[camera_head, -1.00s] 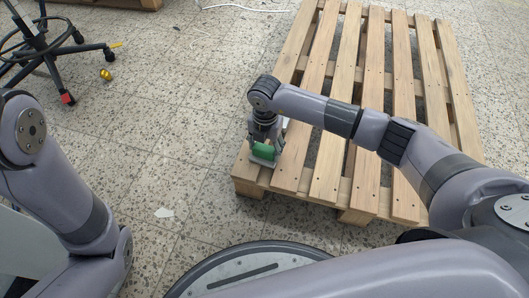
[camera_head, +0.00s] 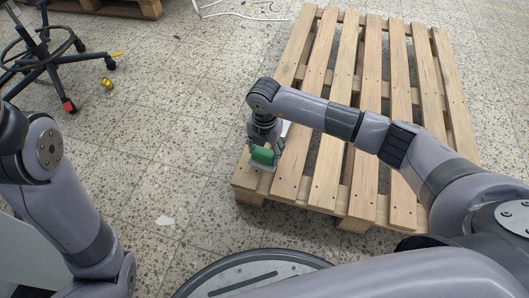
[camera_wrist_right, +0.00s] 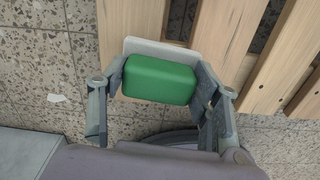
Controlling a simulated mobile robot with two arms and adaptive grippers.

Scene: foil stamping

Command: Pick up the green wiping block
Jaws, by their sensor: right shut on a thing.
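The green wiping block (camera_head: 263,156) is at the near left corner of the wooden pallet. My right gripper (camera_head: 264,162) points down at it and is shut on it. In the right wrist view the green block (camera_wrist_right: 159,80) sits between the two fingers, with a pale grey layer showing along its far edge. The fingers are on its left and right sides. I cannot tell whether the block still touches the pallet. My left arm comes in at the left, but its gripper is out of view.
The slatted wooden pallet (camera_head: 365,97) extends away behind the right gripper, under my right arm. A wheeled stool base (camera_head: 50,58) stands at the upper left. A small yellow object (camera_head: 107,83) and a white scrap (camera_head: 165,220) lie on the floor. The floor left of the pallet is mostly clear.

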